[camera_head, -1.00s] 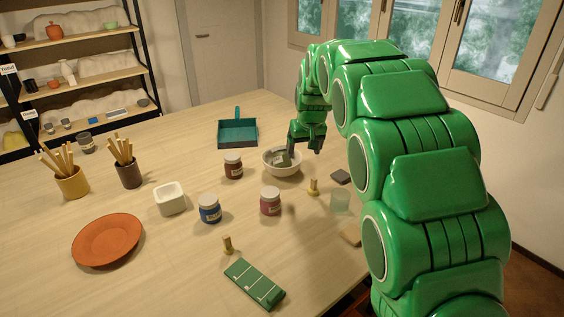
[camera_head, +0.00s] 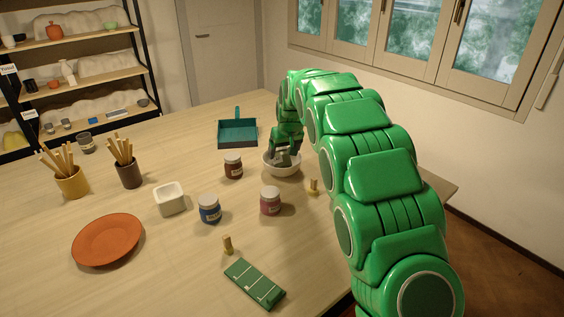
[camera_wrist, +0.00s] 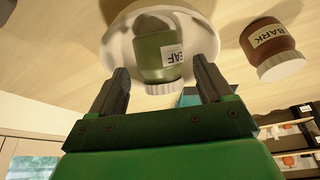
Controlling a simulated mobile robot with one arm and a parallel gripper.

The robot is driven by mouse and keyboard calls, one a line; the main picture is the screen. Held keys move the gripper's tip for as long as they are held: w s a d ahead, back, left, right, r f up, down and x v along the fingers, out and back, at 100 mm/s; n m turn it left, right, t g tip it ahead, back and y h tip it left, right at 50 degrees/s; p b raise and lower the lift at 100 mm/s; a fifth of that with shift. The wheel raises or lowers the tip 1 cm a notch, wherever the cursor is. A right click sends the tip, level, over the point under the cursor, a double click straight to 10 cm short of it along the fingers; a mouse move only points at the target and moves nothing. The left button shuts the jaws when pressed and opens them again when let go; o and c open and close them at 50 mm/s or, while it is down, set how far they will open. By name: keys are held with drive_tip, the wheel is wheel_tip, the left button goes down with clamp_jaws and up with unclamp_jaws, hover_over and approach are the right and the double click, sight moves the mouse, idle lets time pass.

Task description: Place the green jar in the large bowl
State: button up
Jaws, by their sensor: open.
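The green jar (camera_wrist: 152,58), with a pale lid and a label ending in "EAF", lies tilted inside the large white bowl (camera_wrist: 205,62) in the wrist view. The bowl also shows in the head view (camera_head: 284,172) near the middle of the table, where my gripper and its own wall mostly hide the jar. My gripper (camera_wrist: 160,66) is open, with one finger on each side of the jar and visible gaps between. In the head view my gripper (camera_head: 283,157) is low over the bowl.
A teal dustpan (camera_head: 237,134) lies behind. A small brass-coloured piece (camera_head: 314,187) stands right of the bowl.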

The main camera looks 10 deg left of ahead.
sight(283, 155)
drive_tip(key=x, duration=0.4)
drive_tip(key=shift+w+f, duration=0.1)
drive_tip(key=shift+f, duration=0.3)
drive_tip(key=c, duration=1.1)
drive_tip(key=shift+r, duration=1.7)
drive_tip(key=shift+s+d+r, duration=0.1)
drive_tip(key=shift+s+r, duration=0.05)
drive_tip(key=shift+s, duration=0.05)
drive_tip(key=s+d+r, duration=0.4)
drive_tip(key=s+r, duration=0.5)
drive_tip(key=s, duration=0.4)
drive_tip(key=shift+r, duration=0.2)
